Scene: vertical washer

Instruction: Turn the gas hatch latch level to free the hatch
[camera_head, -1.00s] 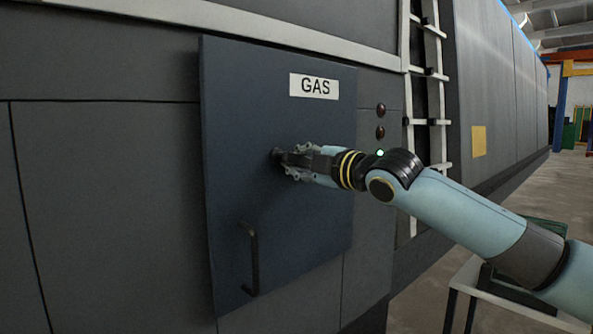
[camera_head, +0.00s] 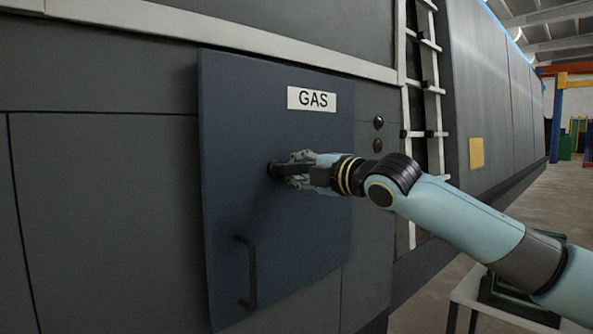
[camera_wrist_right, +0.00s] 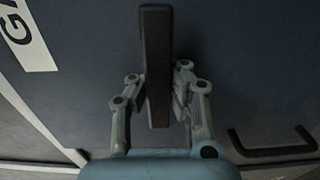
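The gas hatch (camera_head: 235,130) is a dark blue panel with a white GAS label (camera_head: 311,99). Its latch is a short black bar whose pivot end (camera_head: 274,169) shows at the middle of the hatch in the head view. In the wrist view the latch (camera_wrist_right: 156,50) runs lengthwise between the fingers. It lies about level across the hatch. My right gripper (camera_head: 298,172) has its fingers on both sides of the bar. The hatch looks flat against the machine. My left gripper is out of view.
A black pull handle (camera_head: 250,272) sticks out low on the hatch. Two dark red round lights (camera_head: 378,134) and a white ladder (camera_head: 433,105) are to the right. A white table (camera_head: 470,290) with a dark green item stands at lower right.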

